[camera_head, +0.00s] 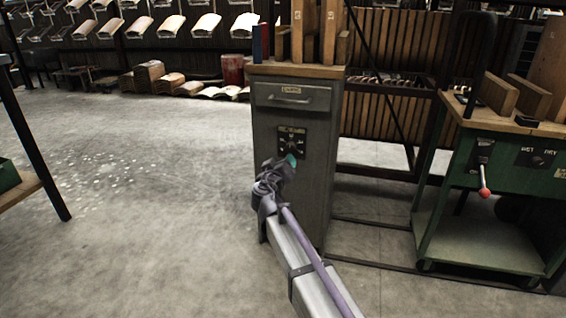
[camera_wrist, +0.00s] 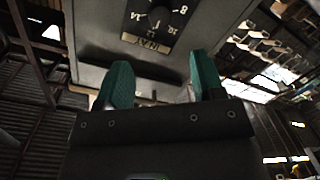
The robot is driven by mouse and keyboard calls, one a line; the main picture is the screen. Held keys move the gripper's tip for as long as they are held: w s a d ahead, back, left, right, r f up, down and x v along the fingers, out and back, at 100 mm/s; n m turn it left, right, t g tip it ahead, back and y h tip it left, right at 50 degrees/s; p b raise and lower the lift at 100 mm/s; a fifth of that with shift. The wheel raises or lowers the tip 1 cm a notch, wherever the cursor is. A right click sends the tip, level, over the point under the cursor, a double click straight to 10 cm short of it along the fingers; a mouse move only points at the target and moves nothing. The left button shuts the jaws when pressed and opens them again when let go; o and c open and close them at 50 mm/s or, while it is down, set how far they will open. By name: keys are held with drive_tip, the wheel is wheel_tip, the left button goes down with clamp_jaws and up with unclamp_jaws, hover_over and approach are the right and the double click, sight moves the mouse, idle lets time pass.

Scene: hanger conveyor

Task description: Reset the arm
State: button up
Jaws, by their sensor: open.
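My gripper (camera_wrist: 160,90) shows in the wrist view as two green fingertips standing apart with nothing between them. In the head view my gripper (camera_head: 290,161) is at the end of my arm, in front of the grey cabinet (camera_head: 290,220). The cabinet's dial panel (camera_head: 291,142) is right by the fingertips in the head view. In the wrist view the dial (camera_wrist: 160,17) lies beyond the fingertips, with numbers around it. A gap shows between the fingertips and the dial. Part of the dial panel is cut off by the top edge of the wrist view.
A green machine table (camera_head: 480,170) with a red-knobbed lever (camera_head: 484,192) stands at the right. A wooden-topped bench (camera_head: 18,190) is at the left edge. Hanging trays (camera_head: 205,24) line the back. The concrete floor (camera_head: 130,220) at the left is clear.

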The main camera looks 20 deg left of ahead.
drive_tip(key=s+d+f+m+g+h+p, duration=0.15)
drive_tip(key=s+d+g, duration=0.25)
drive_tip(key=d, duration=0.5)
drive_tip(key=s+d+f+m+g+h+p, duration=0.1)
drive_tip(key=s+d+f+g+h+p, duration=0.25)
drive_tip(key=d, duration=0.55)
drive_tip(key=s+d+f+m+g+h+p, duration=0.15)
drive_tip(key=s+d+g, duration=0.25)
drive_tip(key=d, duration=0.5)
drive_tip(key=s+d+r+m+g+y+p, duration=0.1)
drive_tip(key=s+d+r+g+p, duration=0.15)
drive_tip(key=s+d+p, duration=0.35)
drive_tip(key=s+d+r+m+g+y+p, duration=0.1)
drive_tip(key=s+d+r+m+p, duration=0.15)
drive_tip(key=d, duration=0.45)
drive_tip(key=s+d+r+m+g+y+p, duration=0.1)
drive_tip(key=s+d+r+g+y+p, duration=0.15)
drive_tip(key=s+d+r, duration=0.35)
wheel_tip(320, 180, up, 35)
drive_tip(key=w+d+p, duration=0.1)
drive_tip(key=d+p, duration=0.1)
drive_tip(key=p, duration=3.6)
drive_tip(key=shift+w+f+h, duration=0.15)
drive_tip(key=shift+h, duration=0.25)
drive_tip(key=shift+d, duration=0.1)
